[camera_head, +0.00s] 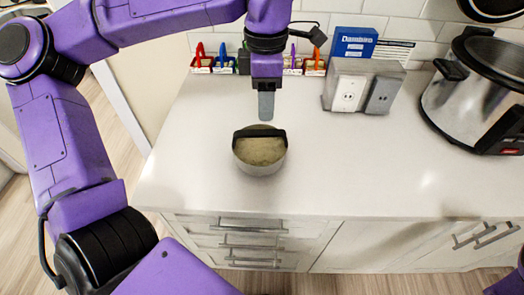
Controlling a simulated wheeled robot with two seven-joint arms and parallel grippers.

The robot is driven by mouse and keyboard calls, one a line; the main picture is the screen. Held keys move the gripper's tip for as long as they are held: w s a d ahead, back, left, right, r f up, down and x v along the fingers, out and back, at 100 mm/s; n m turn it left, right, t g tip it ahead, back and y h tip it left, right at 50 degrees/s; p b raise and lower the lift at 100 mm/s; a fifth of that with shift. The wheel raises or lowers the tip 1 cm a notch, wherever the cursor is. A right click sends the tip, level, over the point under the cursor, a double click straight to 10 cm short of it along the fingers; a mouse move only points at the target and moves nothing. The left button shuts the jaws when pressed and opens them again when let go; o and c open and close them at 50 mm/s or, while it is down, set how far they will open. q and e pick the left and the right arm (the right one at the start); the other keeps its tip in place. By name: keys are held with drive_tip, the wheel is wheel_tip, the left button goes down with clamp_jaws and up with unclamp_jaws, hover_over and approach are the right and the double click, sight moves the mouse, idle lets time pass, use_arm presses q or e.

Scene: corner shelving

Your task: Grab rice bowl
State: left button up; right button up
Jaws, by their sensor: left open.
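The rice bowl (259,166) is a small silver-grey round bowl with pale, grainy contents. It stands upright on the white countertop, left of the middle of the picture. A dark curved bar crosses the far part of its top. My left gripper (266,106) points down just above and behind the bowl in the picture. It is open, with nothing seen between its fingers. It is seen edge-on, so only one grey finger shows clearly. I cannot tell whether it touches the bowl. My right gripper is out of view.
A large steel cooker (450,106) stands at the right of the white countertop (350,170). A grey outlet box (362,84) and a blue box (354,42) are by the tiled wall. Small red-handled items (200,60) stand at the back left. Drawers (250,240) are below. The counter right of the bowl is clear.

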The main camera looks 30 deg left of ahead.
sight(260, 132)
use_arm(q)
drive_tip(key=f, duration=0.2)
drive_tip(key=s+f, duration=0.1)
drive_tip(key=f, duration=0.3)
drive_tip(key=shift+s+a+p, duration=0.15)
drive_tip(key=shift+a+p, duration=0.15)
drive_tip(key=shift+a, duration=0.05)
drive_tip(key=shift+f, duration=0.3)
drive_tip(key=shift+f, duration=0.25)
clamp_jaws()
idle(1.1)
